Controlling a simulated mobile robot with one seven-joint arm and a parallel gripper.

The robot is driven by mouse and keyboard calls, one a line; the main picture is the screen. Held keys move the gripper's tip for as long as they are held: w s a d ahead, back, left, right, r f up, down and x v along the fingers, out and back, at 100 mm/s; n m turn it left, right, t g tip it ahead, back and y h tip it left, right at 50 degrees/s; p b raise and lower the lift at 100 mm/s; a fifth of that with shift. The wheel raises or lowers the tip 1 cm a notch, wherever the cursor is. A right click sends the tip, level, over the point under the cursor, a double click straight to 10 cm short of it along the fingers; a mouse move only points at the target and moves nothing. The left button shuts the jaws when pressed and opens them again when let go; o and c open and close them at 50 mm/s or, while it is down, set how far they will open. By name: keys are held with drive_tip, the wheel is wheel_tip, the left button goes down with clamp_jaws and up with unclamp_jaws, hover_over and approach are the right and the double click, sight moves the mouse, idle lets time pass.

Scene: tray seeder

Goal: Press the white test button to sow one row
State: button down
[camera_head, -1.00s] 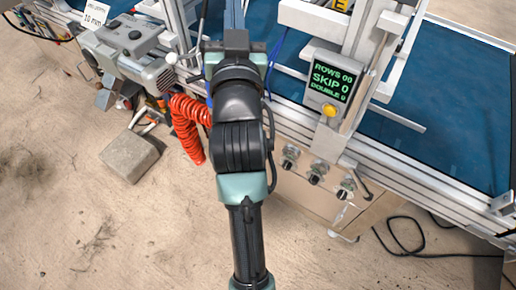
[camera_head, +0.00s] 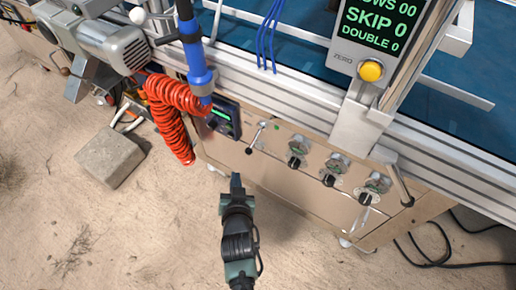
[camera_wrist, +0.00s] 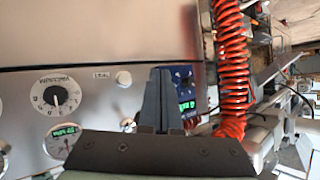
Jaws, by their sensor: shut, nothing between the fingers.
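The white button (camera_wrist: 124,78) is a small round cap on the metal strip of the front panel in the wrist view, beside a small printed label. I cannot pick it out surely in the head view. My gripper (camera_head: 236,180) is in front of the panel's lower part, pointing toward the machine. In the wrist view my gripper (camera_wrist: 162,75) is shut and empty, its fingertips a little to the right of the button. A gap in depth between fingers and panel cannot be judged. The button's face is unobstructed.
A display box (camera_head: 224,117) and a coiled orange hose (camera_head: 170,110) are close by. A small lever (camera_head: 255,138) and several knobs (camera_head: 298,150) line the panel. A counter with a yellow button (camera_head: 371,71) stands above. A concrete block (camera_head: 111,157) lies on the ground.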

sight(260, 147)
drive_tip(key=shift+s+f, duration=0.15)
drive_tip(key=shift+f, duration=0.15)
drive_tip(key=w+d+b, duration=0.5)
drive_tip(key=w, duration=0.2)
idle(0.4)
drive_tip(key=shift+w+d, duration=0.2)
idle(1.8)
drive_tip(key=shift+w+d, duration=0.15)
drive_tip(key=shift+w, duration=0.1)
